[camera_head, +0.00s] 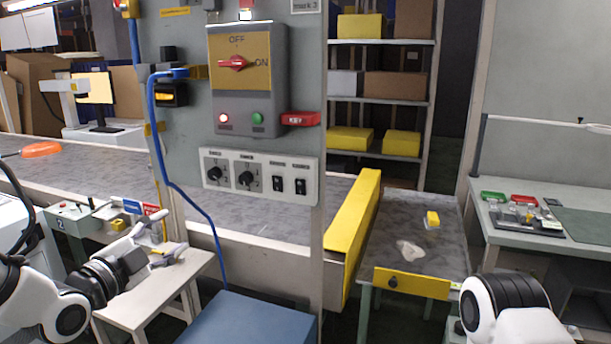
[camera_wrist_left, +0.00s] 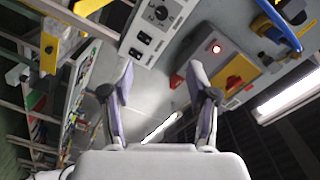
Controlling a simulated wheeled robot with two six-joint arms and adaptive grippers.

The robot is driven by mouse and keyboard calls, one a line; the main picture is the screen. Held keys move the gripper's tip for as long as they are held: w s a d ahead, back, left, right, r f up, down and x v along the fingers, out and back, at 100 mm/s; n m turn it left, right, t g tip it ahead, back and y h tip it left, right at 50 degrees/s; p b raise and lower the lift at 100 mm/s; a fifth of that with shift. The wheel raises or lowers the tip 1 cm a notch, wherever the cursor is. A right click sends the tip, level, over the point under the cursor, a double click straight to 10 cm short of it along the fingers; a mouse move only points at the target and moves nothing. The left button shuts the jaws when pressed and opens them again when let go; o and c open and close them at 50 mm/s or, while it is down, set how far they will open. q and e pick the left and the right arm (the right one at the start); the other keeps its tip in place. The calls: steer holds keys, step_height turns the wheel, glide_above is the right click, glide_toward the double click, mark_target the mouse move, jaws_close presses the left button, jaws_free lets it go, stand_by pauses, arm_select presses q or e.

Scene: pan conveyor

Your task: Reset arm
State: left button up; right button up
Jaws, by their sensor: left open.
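My left gripper (camera_head: 174,234) is at the left in the head view, over a small white table. Its two fingers are spread apart with nothing between them. In the left wrist view the open fingers (camera_wrist_left: 161,70) point toward the grey panel, with clear space between them. My right arm shows only as a white and black link at the lower right of the head view. The right gripper is out of the picture.
A grey post carries a switch box (camera_head: 252,105) with a red handle and a control panel (camera_head: 260,177). The white table (camera_head: 140,309) stands below my left gripper. A yellow-edged chute (camera_head: 353,235) and a workbench (camera_head: 500,240) stand at right.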

arm_select(q)
steer(key=s+d+f+n+g+y+p, duration=0.1)
steer(key=s+f+g, duration=0.2)
steer(key=f, duration=0.7)
steer(key=s+d+f+g+p, duration=0.15)
steer(key=s+f, duration=0.25)
steer(key=f, duration=0.6)
steer(key=s+f+n+g+y, duration=0.1)
steer(key=s+f+g, duration=0.25)
steer(key=f, duration=0.75)
steer(key=s+a+f+n+g+y, duration=0.1)
steer(key=s+f+n+g, duration=0.2)
steer(key=s, duration=0.5)
steer(key=s+a+f+n+g+y, duration=0.1)
steer(key=s+f+n+g, duration=0.2)
steer(key=s+f+n, duration=0.3)
steer(key=s+a+f+n+g+y+p, duration=0.1)
steer(key=s+f+n+g+y, duration=0.1)
steer(key=s, duration=0.8)
step_height(320, 180, down, 2)
steer(key=n+g, duration=0.1)
steer(key=n, duration=0.2)
steer(key=shift+s+f+n, duration=0.2)
steer(key=shift+s+n, duration=0.1)
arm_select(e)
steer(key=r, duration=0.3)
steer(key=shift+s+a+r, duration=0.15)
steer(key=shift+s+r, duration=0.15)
